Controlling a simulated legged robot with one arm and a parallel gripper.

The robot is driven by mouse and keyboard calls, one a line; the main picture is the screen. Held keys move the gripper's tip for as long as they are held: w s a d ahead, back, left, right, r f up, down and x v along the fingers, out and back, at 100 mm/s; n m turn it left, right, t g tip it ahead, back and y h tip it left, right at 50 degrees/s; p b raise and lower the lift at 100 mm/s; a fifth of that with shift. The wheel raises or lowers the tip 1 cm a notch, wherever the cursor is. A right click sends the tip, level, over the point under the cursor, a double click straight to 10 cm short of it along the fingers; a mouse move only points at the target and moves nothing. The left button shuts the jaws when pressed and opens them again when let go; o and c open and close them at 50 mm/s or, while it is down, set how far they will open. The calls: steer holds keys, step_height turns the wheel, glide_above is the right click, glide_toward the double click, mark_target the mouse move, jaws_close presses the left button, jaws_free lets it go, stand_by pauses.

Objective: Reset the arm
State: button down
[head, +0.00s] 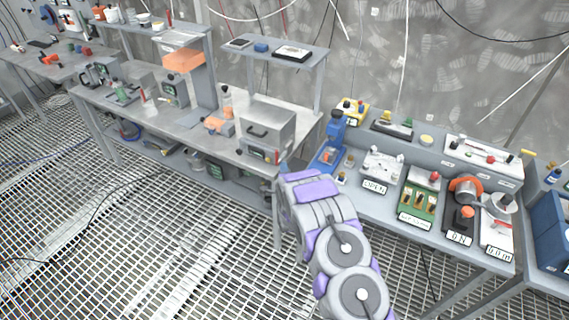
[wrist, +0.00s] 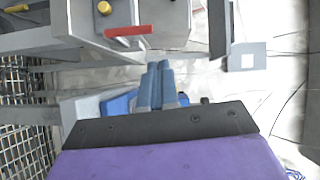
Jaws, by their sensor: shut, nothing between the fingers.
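My arm (head: 325,225) reaches up from the bottom of the head view, grey with purple panels. Its far end is in front of the gap between the two workbenches. My gripper (wrist: 160,66) shows in the wrist view as two blue-grey fingers side by side, closed together with nothing between them. In the head view the fingers are small and hard to make out near the end of the arm.
A bench (head: 398,222) on the right carries labelled devices, a blue press (head: 332,145) and a green board (head: 418,202). The left bench (head: 190,132) holds a grey metal box (head: 267,128) and tools. Open grated floor (head: 150,240) lies at the lower left.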

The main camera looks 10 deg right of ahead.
steer(key=s+d+r+n+g+b, duration=0.1)
steer(key=s+d+r+n+g, duration=0.1)
steer(key=s+r+n+g, duration=1.25)
steer(key=s+r+g, duration=0.1)
steer(key=s, duration=1.4)
steer(key=s+d+r+n+g+b, duration=0.1)
steer(key=s+r, duration=0.4)
steer(key=s, duration=1.1)
steer(key=s+d+r+n+g, duration=0.1)
steer(key=s+r, duration=0.3)
steer(key=s, duration=1.1)
steer(key=shift+s+d+r+n+g+y+b, duration=0.15)
steer(key=shift+s+d+n+g+y+b, duration=0.25)
steer(key=shift+g, duration=0.45)
steer(key=shift+a, duration=0.2)
steer(key=shift+d, duration=0.25)
